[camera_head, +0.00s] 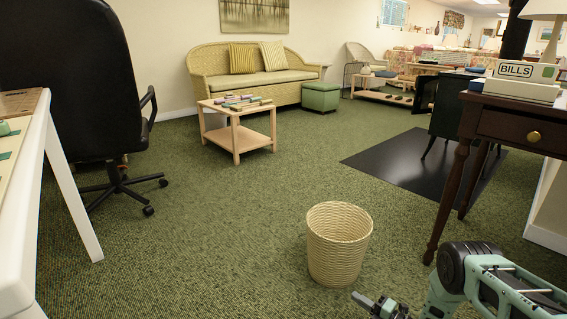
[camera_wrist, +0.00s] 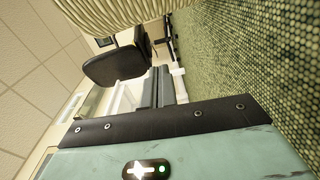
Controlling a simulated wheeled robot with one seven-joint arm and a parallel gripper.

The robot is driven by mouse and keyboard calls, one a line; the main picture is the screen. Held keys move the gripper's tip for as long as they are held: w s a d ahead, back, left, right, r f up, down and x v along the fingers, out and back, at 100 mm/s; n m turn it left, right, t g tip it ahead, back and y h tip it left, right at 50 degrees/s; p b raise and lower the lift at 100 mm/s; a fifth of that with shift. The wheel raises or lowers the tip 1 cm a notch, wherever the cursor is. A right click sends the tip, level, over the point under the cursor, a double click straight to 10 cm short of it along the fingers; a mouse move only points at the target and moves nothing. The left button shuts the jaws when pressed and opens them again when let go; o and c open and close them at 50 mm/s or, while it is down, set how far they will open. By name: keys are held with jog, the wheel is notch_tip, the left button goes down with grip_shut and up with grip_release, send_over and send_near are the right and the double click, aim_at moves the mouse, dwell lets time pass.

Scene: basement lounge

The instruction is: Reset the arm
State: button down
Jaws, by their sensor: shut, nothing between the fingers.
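My arm reaches in from the lower right of the head view. My gripper (camera_head: 362,299) is low at the bottom edge, just in front of the wicker waste basket (camera_head: 338,245), with its tip pointing left. In the wrist view, the two grey fingers of my gripper (camera_wrist: 158,88) lie side by side, shut and empty. The basket's woven side fills the top of the wrist view (camera_wrist: 115,12). I cannot tell whether the gripper touches the basket.
A dark desk (camera_head: 490,125) with a box marked BILLS (camera_head: 515,70) stands at right. A black office chair (camera_head: 75,80) and white table (camera_head: 70,180) are at left. A low wooden table (camera_head: 238,128) and wicker sofa (camera_head: 262,90) stand behind. The middle carpet is clear.

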jog(key=w+a+r+m+g+h+p, duration=0.1)
jog(key=w+a+r+m+h+p, duration=0.25)
jog(key=r, duration=0.75)
jog(key=w+a+r+m+g+h, duration=0.15)
jog(key=w+a+r+m, duration=0.35)
jog(key=r, duration=0.5)
jog(key=s+a+r+m+g+h+p, duration=0.2)
jog(key=s+a+r+m+g, duration=0.15)
jog(key=s+r, duration=0.75)
jog(key=s+a+r+m+g+h+p, duration=0.1)
jog(key=s+a+r+m+g+h, duration=0.2)
jog(key=s+r, duration=0.75)
jog(key=s+d+r+m+g+h+p, duration=0.1)
jog(key=s+d+r, duration=0.15)
jog(key=s, duration=0.55)
jog(key=s+d+r+m+g, duration=0.1)
jog(key=s+r+m, duration=0.15)
jog(key=s, duration=0.55)
jog(key=s+d+r+m+g+h+p, duration=0.1)
jog(key=s+r+g, duration=0.15)
jog(key=s, duration=0.55)
notch_tip(320, 180, up, 38)
jog(key=p, duration=3.8)
jog(key=shift+s+d+r+t, duration=0.15)
jog(key=shift+d+r+t, duration=0.05)
jog(key=shift+t, duration=0.25)
